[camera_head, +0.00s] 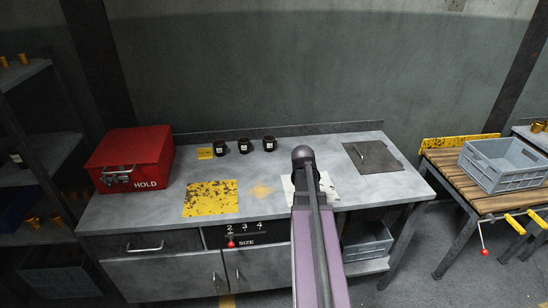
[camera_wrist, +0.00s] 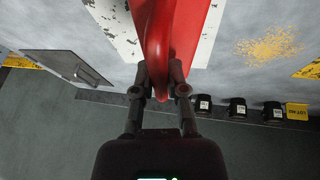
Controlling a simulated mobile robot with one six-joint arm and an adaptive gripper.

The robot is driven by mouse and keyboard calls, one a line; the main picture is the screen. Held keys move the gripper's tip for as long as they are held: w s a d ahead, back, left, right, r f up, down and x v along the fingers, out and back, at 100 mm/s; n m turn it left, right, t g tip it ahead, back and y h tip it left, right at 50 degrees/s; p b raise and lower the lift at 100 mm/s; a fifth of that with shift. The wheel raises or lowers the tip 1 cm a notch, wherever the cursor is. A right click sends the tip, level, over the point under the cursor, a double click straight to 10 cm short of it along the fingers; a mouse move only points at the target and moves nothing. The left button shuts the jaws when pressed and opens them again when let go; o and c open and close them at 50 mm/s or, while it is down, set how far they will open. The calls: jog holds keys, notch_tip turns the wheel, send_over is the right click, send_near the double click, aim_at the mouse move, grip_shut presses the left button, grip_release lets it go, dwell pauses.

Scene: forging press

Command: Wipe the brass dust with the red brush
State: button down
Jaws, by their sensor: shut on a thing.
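The brass dust (camera_head: 262,191) is a small golden patch on the grey bench top, between the worn yellow plate and the white plate. It also shows in the wrist view (camera_wrist: 268,46) at the upper right. In the wrist view my gripper (camera_wrist: 162,82) is shut on the red brush (camera_wrist: 172,30), whose far end runs out of the top of the picture. The brush is over the white plate (camera_wrist: 115,25), to the side of the dust. In the head view my arm hides the gripper and brush.
The worn yellow plate (camera_head: 210,198) lies left of the dust. A red HOLD box (camera_head: 130,160) stands at the bench's left end. Several dark cups (camera_head: 245,146) stand at the back. A dark flat plate (camera_head: 372,156) lies at the right. A grey crate (camera_head: 505,165) sits on the side table.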

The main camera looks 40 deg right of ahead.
jog(key=w+a+r+n+t+y+p, duration=0.1)
jog(key=w+a+n+t+y, duration=0.1)
jog(key=w+n, duration=0.9)
jog(key=w+y, duration=0.1)
jog(key=w, duration=0.5)
jog(key=shift+w+r+y, duration=0.25)
jog(key=shift+r+y, duration=0.1)
jog(key=shift+y, duration=0.05)
jog(key=shift+a+f, duration=0.1)
